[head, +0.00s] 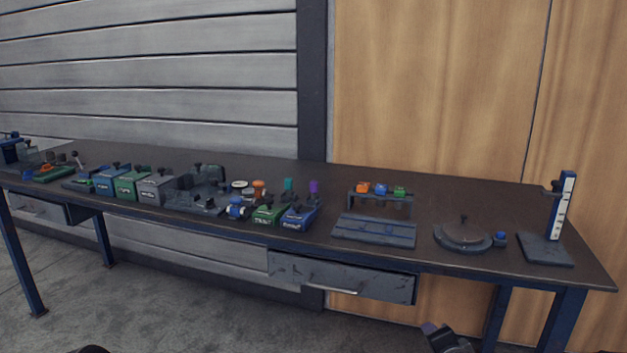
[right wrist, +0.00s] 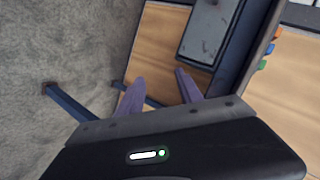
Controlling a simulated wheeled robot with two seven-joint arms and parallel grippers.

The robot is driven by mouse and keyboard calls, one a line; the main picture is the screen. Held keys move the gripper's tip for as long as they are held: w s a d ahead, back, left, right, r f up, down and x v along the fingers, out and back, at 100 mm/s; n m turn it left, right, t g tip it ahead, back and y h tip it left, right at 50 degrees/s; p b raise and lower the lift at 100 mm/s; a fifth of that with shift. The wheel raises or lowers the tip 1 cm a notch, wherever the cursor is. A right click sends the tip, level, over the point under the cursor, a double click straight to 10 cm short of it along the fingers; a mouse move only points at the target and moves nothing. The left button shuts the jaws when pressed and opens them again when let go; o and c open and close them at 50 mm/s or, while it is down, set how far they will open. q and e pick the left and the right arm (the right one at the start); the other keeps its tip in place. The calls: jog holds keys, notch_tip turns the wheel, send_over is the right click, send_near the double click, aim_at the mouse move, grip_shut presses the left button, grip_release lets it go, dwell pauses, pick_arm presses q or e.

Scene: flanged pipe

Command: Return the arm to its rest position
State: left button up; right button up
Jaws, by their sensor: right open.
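My right gripper (head: 440,338) shows at the bottom edge of the head view, in front of the workbench and below its top. In the right wrist view its two purple fingers (right wrist: 160,88) stand apart with nothing between them. The gripper touches nothing that I can see. A small dark part of my own body shows at the bottom left of the head view; my left gripper cannot be made out.
A long dark workbench (head: 320,170) carries several small boxes and fixtures, a round flanged plate (head: 463,236), a grooved plate (head: 374,231) and an upright scale (head: 563,207). A drawer (head: 342,277) hangs under its front edge. The floor (head: 200,315) in front is clear.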

jog(key=s+a+f+n+g+y, duration=0.25)
jog(key=s+a+f+n, duration=0.35)
jog(key=f, duration=0.5)
jog(key=s+a+f+n+g+y, duration=0.1)
jog(key=s+a+f+n+g, duration=0.3)
jog(key=s+a+f, duration=0.5)
jog(key=s+a+f+n+g+y, duration=0.1)
jog(key=s+a+f+g, duration=0.1)
jog(key=s+f, duration=0.55)
jog(key=s+a+f+n+g+y, duration=0.1)
jog(key=s+a+f+g, duration=0.3)
jog(key=s, duration=0.6)
notch_tip(320, 180, up, 17)
jog(key=d+t+p, duration=0.1)
jog(key=p, duration=1.7)
jog(key=shift+d, duration=0.3)
